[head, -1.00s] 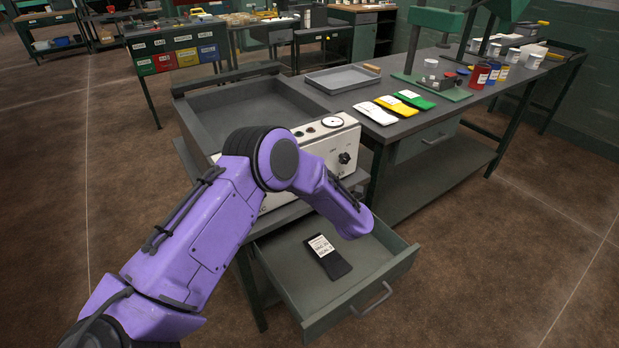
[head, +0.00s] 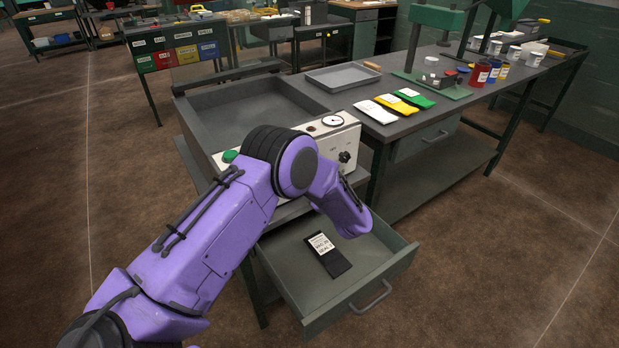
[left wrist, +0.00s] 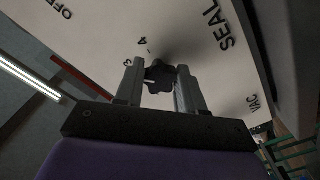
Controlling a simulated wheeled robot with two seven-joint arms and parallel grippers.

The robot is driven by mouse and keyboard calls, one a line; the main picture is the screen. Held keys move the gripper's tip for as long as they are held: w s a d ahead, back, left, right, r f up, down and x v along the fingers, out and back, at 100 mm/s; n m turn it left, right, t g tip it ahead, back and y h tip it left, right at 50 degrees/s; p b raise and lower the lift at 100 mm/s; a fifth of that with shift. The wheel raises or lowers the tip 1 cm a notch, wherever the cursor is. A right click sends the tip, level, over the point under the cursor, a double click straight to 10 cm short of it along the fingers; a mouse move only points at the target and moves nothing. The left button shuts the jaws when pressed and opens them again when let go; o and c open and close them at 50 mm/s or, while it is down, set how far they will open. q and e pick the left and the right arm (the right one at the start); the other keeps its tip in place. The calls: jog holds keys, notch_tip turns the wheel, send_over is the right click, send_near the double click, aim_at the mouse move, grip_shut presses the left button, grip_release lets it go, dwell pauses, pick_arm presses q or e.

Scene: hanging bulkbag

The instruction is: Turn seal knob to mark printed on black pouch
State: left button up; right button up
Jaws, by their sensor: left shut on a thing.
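The seal knob (left wrist: 158,78) is a dark lobed knob on the white machine panel, under the printed word SEAL in the left wrist view. My left gripper (left wrist: 160,88) has its two fingers on either side of it, shut on it. A 4 is printed on the panel just beyond the knob. In the head view my purple arm hides the gripper and this knob. The black pouch (head: 336,264) lies in the open drawer, with a white label (head: 322,244) whose print is too small to read surely. My right gripper is not in view.
The machine's white front (head: 335,140) carries a gauge, another black knob (head: 344,157) and a green button (head: 230,156). The open drawer (head: 375,285) juts out below. White, yellow and green pouches (head: 399,104) and a grey tray (head: 345,77) sit on the bench.

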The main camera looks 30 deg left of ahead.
pick_arm(q)
jog(key=shift+s+f, duration=0.1)
jog(key=shift+f, duration=0.05)
jog(key=o, duration=1)
jog(key=shift+o, duration=0.2)
jog(key=b+v, duration=0.2)
jog(key=v, duration=0.8)
jog(key=shift+d, duration=0.35)
